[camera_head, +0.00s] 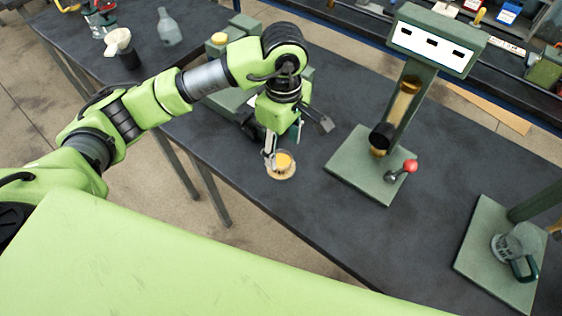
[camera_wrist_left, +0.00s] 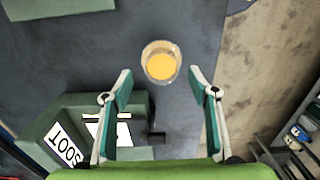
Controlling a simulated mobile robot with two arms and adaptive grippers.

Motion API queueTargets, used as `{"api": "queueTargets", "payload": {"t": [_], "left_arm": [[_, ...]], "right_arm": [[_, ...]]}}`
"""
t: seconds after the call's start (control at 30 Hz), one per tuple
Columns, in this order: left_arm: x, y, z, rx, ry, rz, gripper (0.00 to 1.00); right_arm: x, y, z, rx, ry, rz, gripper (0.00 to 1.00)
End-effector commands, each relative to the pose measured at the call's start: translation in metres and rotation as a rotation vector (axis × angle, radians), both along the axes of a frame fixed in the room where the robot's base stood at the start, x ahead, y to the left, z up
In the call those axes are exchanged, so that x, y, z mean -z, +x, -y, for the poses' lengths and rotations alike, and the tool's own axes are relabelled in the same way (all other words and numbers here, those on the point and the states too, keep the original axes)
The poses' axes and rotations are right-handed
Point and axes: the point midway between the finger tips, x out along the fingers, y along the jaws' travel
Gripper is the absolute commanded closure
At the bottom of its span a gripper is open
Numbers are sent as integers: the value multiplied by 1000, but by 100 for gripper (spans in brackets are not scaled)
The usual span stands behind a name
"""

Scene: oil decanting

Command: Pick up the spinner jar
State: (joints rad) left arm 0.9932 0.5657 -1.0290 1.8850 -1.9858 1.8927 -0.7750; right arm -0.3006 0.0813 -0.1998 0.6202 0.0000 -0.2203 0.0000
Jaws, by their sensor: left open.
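A small clear jar with yellow oil (camera_head: 283,163), which I take for the spinner jar, stands on the dark bench near its front edge. It also shows in the left wrist view (camera_wrist_left: 161,64), seen from above, ahead of and between the fingertips. My left gripper (camera_head: 284,148) is open and empty, just above and behind the jar in the head view. In the left wrist view the two green-padded fingers (camera_wrist_left: 160,82) are spread wider than the jar, with no visible contact. My right gripper is not in view.
A green machine with a "SOOT" label (camera_wrist_left: 65,145) stands close beside the left finger. A green stand (camera_head: 362,180) with a red-knobbed lever is to the right. Another green stand (camera_head: 485,265) holds a glass mug. Bare bench lies between them.

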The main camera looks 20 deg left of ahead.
Motion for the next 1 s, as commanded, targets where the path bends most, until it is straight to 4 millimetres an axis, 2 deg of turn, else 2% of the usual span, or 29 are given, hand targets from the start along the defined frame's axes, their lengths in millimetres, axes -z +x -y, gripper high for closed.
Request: {"api": "queueTargets", "payload": {"t": [0.17,0.3,0.43,0.7,0.73,0.87,0.9,1.0], "left_arm": [[12,-2,-2,0,0,-5,46],[32,-3,-5,-1,0,-5,46],[49,-2,-4,0,0,-3,46],[54,-1,-4,1,-1,1,46],[54,-1,-4,1,-1,1,51],[54,-1,-4,1,-1,1,85],[54,-1,-4,1,-1,1,88],[53,-1,-4,1,-1,1,88]], "right_arm": [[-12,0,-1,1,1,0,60],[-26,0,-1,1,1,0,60],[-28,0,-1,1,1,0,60],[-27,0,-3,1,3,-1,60],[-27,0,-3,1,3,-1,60],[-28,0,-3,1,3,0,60],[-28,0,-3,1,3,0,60],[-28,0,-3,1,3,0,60]]}}
